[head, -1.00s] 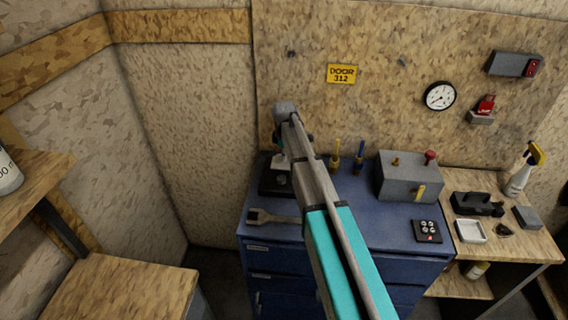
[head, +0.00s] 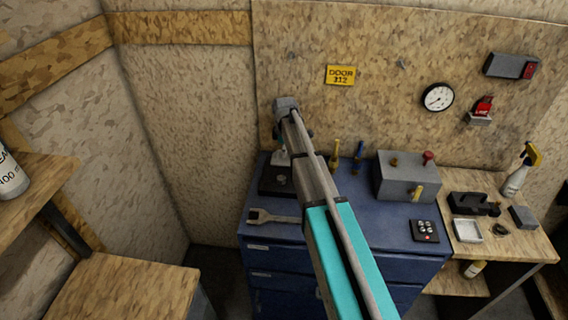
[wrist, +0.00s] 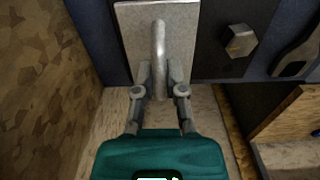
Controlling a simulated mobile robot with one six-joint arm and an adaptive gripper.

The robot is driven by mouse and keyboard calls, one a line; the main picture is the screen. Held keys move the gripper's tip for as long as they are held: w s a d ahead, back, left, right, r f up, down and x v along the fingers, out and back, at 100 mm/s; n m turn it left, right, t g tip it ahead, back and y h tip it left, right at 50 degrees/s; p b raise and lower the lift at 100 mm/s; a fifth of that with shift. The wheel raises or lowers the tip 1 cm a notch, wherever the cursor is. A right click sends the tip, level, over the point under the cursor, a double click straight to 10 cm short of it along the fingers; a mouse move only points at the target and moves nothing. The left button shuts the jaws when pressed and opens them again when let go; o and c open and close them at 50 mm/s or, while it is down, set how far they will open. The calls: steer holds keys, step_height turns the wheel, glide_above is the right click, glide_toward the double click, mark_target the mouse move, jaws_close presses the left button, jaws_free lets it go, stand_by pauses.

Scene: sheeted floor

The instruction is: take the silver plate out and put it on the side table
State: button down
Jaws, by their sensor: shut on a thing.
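The silver plate (wrist: 132,38) fills the top middle of the wrist view, with a curved grey handle (wrist: 159,42) on its face. My gripper (wrist: 160,78) is shut on this handle. In the head view the plate (head: 280,159) shows small below the end of my arm, above or at a black fixture (head: 268,188) on the blue cabinet. I cannot tell whether plate and fixture touch. The fixture (wrist: 222,35) shows beside the plate in the wrist view, with a metal hex piece on it. My gripper is mostly hidden by my arm in the head view.
A wooden table (head: 525,245) at right holds a white tray, black holder and spray bottle. A low wooden surface (head: 125,290) at left looks bare.

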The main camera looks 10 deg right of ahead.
steer(key=shift+r+p, duration=0.9)
steer(key=shift+r, duration=0.1)
stand_by(0.3)
steer(key=shift+r+p, duration=1.85)
steer(key=shift+r, duration=0.05)
steer(key=shift+f, duration=0.15)
steer(key=shift+f+b, duration=1.55)
steer(key=shift+b, duration=0.15)
